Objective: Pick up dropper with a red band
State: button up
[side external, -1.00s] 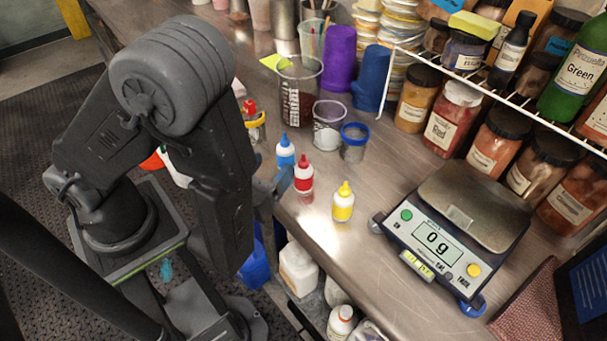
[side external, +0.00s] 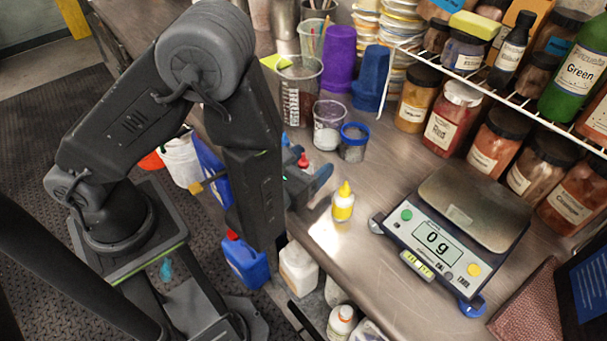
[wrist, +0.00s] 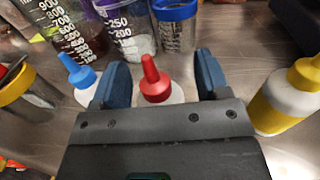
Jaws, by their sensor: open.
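The red-capped dropper (wrist: 155,85) stands upright between my gripper's blue fingers in the wrist view. Its red nozzle and white shoulder show; its lower body and band are hidden by the gripper. In the side view, only its red top (side external: 303,160) shows behind the gripper. My gripper (wrist: 161,78) is open, with a finger on each side of the dropper and visible space on both sides. It also shows in the side view (side external: 304,178), low over the bench.
A blue-capped dropper (wrist: 80,76) stands just left of the fingers. A yellow dropper (wrist: 288,98) stands to the right. Measuring cups (side external: 328,125) stand behind. The scale (side external: 437,243), reading 0 g, is farther right. Bare metal bench lies around the yellow dropper.

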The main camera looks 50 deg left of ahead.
jog(key=c, duration=1)
jog(key=shift+r, duration=0.15)
